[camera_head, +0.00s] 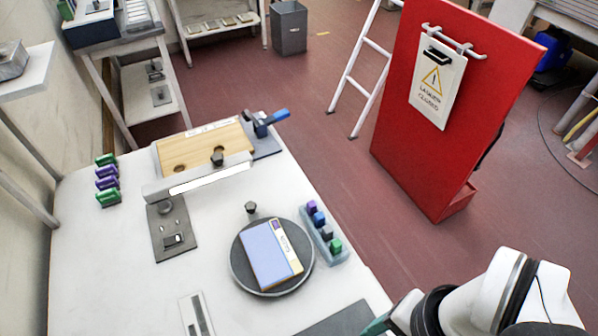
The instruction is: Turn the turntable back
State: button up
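The turntable (239,267) is a round dark grey disc with a lighter rim, on the white table. A flat blue box (266,254) with a cream, printed right side lies on it, tilted slightly from upright in the picture. A small dark knob (251,207) stands by the disc's far edge; I cannot tell whether it is joined to the disc. Part of my arm shows at the bottom right, apart from the turntable in the picture. My gripper's fingertips are not in view.
A pale blue rack (337,257) with several coloured blocks stands close to the turntable's right. A grey plate (164,248) with fittings lies left. A wooden board (205,147) and white bar lie behind. A red panel (425,155) stands off the table.

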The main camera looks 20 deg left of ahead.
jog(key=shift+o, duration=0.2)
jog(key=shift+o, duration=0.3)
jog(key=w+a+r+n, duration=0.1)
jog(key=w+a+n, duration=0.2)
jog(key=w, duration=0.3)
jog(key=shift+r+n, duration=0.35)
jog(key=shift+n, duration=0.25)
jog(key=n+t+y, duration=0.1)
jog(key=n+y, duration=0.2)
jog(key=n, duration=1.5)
send_over(251, 206)
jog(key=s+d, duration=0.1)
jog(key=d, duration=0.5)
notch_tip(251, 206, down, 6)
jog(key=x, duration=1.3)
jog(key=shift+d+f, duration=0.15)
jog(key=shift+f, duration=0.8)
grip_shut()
